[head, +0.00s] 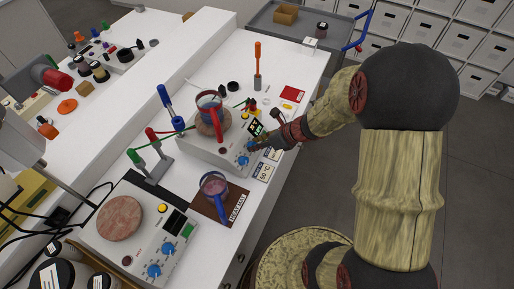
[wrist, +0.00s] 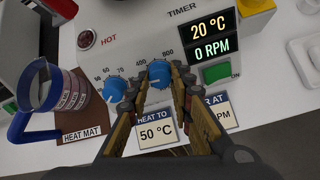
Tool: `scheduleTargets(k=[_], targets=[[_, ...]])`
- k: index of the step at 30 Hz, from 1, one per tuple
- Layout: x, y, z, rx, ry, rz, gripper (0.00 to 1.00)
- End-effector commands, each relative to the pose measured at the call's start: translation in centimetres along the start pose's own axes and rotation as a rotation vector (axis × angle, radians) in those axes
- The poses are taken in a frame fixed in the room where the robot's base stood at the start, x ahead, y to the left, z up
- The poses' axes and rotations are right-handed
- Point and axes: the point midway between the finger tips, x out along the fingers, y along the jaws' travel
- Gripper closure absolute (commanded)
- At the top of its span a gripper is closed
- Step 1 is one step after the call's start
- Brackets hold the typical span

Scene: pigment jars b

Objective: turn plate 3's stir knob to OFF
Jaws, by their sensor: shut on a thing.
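A white hot plate (wrist: 128,42) has two blue knobs on its front panel; it also shows in the head view (head: 205,149). The stir knob (wrist: 158,72), with 400 and 800 marked around it, is the right one in the wrist view. My gripper (wrist: 157,85) has its fingers on both sides of this knob and is shut on it; it also shows in the head view (head: 257,146). The knob's pointer is not clear. The heat knob (wrist: 115,89) stands just left, free. The display (wrist: 210,37) reads 20 °C and 0 RPM. No plate number is readable.
A blue-handled mug (wrist: 62,97) stands on a brown heat mat (wrist: 84,133) beside the plate. A green ON switch (wrist: 217,73) and a "HEAT TO 50 °C" card (wrist: 155,132) are close to my fingers. Another hot plate (head: 143,262) stands nearer at the left.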

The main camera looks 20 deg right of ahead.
Motion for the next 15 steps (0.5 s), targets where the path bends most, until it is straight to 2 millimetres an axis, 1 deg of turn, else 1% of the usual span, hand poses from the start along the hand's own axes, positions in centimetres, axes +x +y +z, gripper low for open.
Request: scheduleTargets(k=[1, 15], targets=[[0.27, -0.11, -0.2, -0.044, -0.001, -0.005, 1.0], [0.29, -0.15, -0.23, -0.469, 0.0, -0.043, 1.0]])
